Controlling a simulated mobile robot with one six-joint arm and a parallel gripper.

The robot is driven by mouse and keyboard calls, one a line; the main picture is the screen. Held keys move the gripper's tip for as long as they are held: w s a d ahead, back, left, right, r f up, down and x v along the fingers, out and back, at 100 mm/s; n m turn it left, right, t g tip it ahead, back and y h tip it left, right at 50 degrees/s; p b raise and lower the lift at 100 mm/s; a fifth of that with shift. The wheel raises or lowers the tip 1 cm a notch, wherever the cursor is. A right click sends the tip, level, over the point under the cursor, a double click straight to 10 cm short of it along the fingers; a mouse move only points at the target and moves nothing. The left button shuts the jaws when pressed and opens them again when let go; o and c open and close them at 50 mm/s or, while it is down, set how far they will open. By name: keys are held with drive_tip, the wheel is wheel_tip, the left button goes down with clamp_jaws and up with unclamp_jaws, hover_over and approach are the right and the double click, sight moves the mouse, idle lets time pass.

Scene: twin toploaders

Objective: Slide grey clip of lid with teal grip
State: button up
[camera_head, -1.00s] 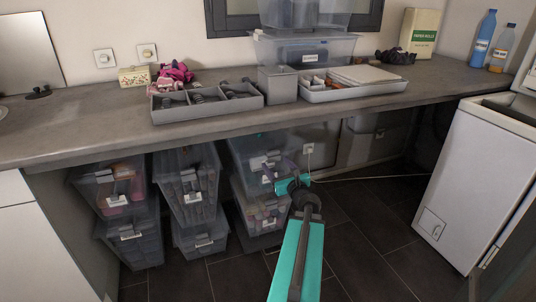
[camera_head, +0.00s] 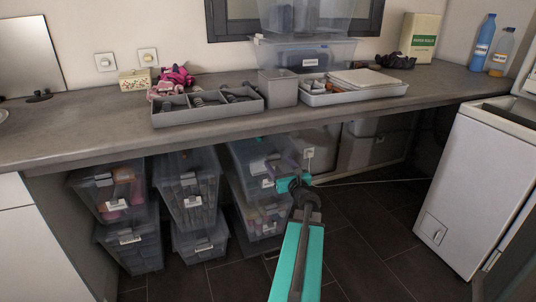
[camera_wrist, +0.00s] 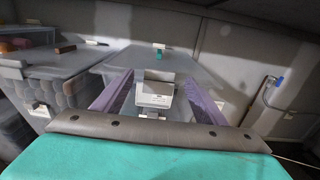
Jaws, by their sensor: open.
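A clear storage bin with a translucent lid (camera_wrist: 190,62) stands under the counter. A small teal grip (camera_wrist: 161,51) shows at the lid's far edge in the wrist view. A light grey clip (camera_wrist: 155,92) sits at the lid's near edge. My gripper (camera_wrist: 158,84) is open, its two purple fingers reaching forward on either side of the clip. I cannot tell whether they touch it.
Other stacked clear bins (camera_head: 186,192) stand to the left under the counter (camera_head: 90,130), which overhangs my gripper. Dark floor between is clear.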

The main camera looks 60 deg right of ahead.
sight(268, 152)
drive_tip(key=shift+b+x, duration=0.7)
drive_tip(key=shift+x, duration=4.8)
drive_tip(key=shift+c, duration=0.2)
drive_tip(key=c, duration=1.5)
drive_tip(key=shift+x, duration=1)
drive_tip(key=o, duration=1.5)
drive_tip(key=shift+o, duration=0.2)
